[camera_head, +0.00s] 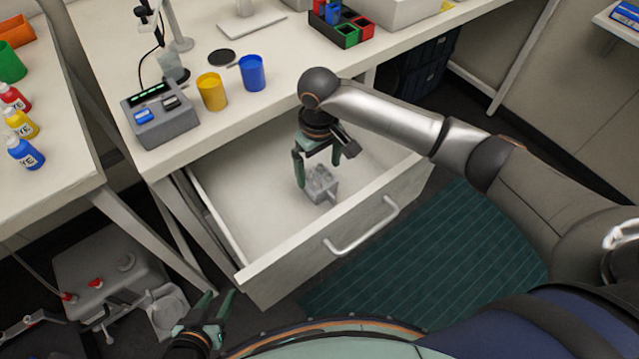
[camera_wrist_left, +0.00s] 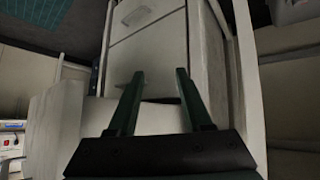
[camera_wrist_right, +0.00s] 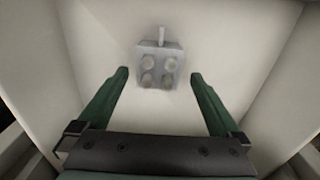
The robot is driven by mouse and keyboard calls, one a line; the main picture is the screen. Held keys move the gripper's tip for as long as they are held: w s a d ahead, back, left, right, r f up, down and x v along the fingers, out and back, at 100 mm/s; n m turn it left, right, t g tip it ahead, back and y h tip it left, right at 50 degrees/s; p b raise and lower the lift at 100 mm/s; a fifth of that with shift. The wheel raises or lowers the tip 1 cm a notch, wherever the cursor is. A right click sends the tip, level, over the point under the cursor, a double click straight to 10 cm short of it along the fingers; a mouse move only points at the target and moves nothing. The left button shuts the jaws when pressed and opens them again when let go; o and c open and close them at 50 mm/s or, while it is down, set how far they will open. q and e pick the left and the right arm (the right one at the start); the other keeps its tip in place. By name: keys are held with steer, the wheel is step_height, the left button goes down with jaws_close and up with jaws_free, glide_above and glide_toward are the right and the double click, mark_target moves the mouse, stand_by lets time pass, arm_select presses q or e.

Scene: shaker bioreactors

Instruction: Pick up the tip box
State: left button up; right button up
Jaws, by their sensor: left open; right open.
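The tip box (camera_head: 322,184) is a small grey, partly see-through block lying in the open drawer (camera_head: 237,205). In the right wrist view the tip box (camera_wrist_right: 158,66) shows several round knobs on its face and a small tab at its far edge. My right gripper (camera_head: 317,170) reaches down into the drawer over the tip box, with its fingers open. In the right wrist view the open fingers (camera_wrist_right: 160,80) point toward the box, which lies just past the tips and between their lines. My left gripper (camera_head: 214,300) is open and empty, low at the front left, away from the drawer.
The drawer's front panel and handle (camera_head: 362,226) stand on the near side of the box. On the bench above are a grey device (camera_head: 160,118), a yellow cup (camera_head: 211,92) and a blue cup (camera_head: 252,73). Inside the drawer, the floor around the box is bare.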

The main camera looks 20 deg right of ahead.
mark_target(320, 179)
step_height(320, 179, down, 6)
steer(key=shift+d+b, duration=0.15)
steer(key=shift+b, duration=0.5)
steer(key=shift+r, duration=0.1)
steer(key=c, duration=1.3)
